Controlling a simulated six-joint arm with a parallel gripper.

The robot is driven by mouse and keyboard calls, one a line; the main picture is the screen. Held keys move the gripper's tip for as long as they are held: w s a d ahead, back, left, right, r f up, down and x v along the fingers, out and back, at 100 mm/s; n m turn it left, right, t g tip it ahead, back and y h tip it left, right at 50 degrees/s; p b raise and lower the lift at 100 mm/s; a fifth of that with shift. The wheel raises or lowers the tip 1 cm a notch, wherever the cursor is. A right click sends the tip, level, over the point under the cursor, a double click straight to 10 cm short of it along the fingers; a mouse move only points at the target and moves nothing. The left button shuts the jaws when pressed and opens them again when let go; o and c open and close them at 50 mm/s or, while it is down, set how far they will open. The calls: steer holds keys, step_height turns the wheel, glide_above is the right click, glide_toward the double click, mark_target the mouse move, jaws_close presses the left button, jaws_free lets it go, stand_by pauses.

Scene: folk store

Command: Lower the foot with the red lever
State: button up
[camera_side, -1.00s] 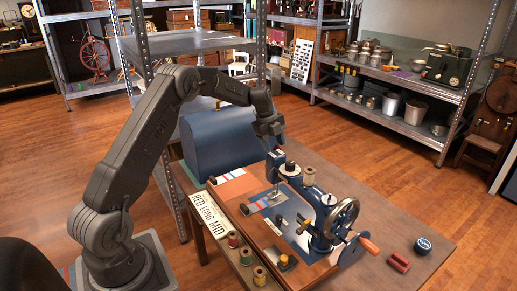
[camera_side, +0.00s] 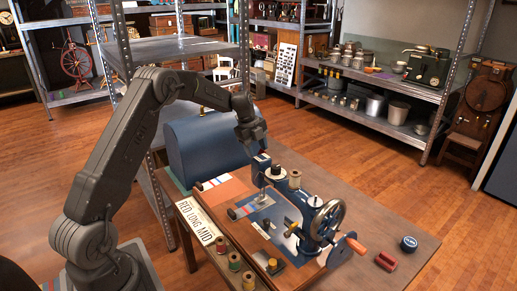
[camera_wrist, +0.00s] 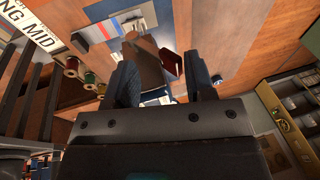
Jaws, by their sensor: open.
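The blue sewing machine (camera_side: 311,221) stands on a wooden base, its handwheel to the right. My gripper (camera_side: 257,150) is at the top of the machine's head at the left end. The presser foot is too small to make out. In the wrist view my gripper (camera_wrist: 163,78) is open, fingers apart. A dark red lever (camera_wrist: 171,64) shows between the fingers, nearer the right finger, beside a tan machine part (camera_wrist: 143,58). Nothing is clearly held, and I cannot tell whether a finger touches the lever.
A card reading "RED LONG MID" (camera_side: 196,221) lies at the table's left edge, near several thread spools (camera_side: 234,261). A blue machine cover (camera_side: 203,148) stands behind. A dark red object (camera_side: 386,261) and round tin (camera_side: 408,243) lie right of the machine. The table's right side has free room.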

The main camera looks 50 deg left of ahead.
steer(key=s, duration=0.5)
steer(key=shift+s+f, duration=0.15)
stand_by(0.9)
steer(key=shift+s, duration=0.1)
steer(key=shift+s+f, duration=0.4)
steer(key=shift+s, duration=0.15)
steer(key=shift+w, duration=0.15)
steer(key=shift+w+r, duration=0.2)
steer(key=shift+r, duration=0.1)
steer(key=v, duration=0.8)
stand_by(0.7)
